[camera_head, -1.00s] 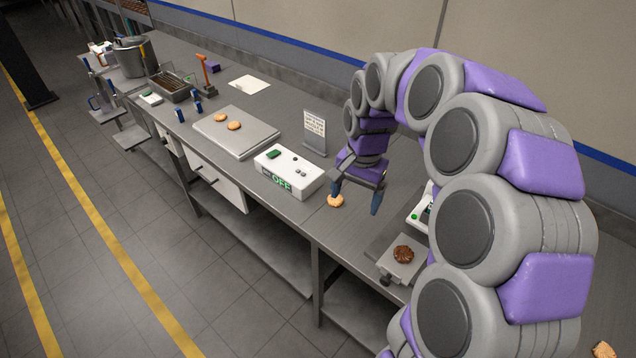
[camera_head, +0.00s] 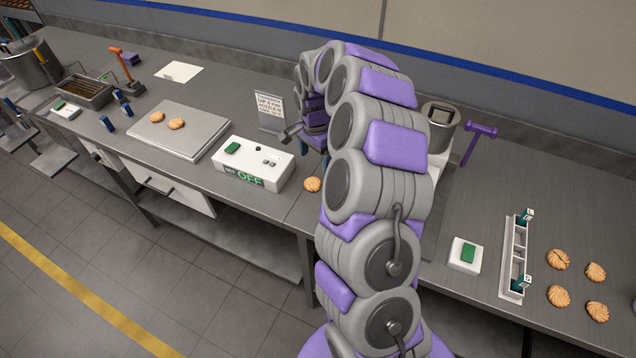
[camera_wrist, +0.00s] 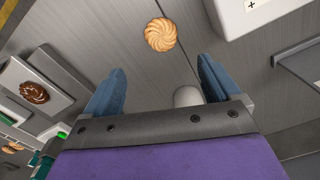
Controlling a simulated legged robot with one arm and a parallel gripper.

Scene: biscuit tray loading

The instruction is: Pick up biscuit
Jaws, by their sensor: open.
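A round golden swirled biscuit (camera_head: 312,185) lies on the steel counter just right of the white box marked OFF. The wrist view shows this biscuit (camera_wrist: 160,34) beyond my fingertips, with clear space between. My gripper (camera_wrist: 160,82) is open, its blue fingers wide apart with no biscuit between them. In the head view my arm hides most of the gripper. A dark chocolate-topped biscuit (camera_wrist: 34,92) sits on a small plate at the left of the wrist view. Two golden biscuits (camera_head: 176,124) lie on a raised grey slab (camera_head: 200,137).
The white OFF box (camera_head: 272,160) and a sign stand (camera_head: 270,108) are near the loose biscuit. At right are a compartment tray (camera_head: 507,262), several swirled biscuits (camera_head: 557,259), a green-button box (camera_head: 466,255) and a purple hammer (camera_head: 480,130). My arm covers the counter's middle.

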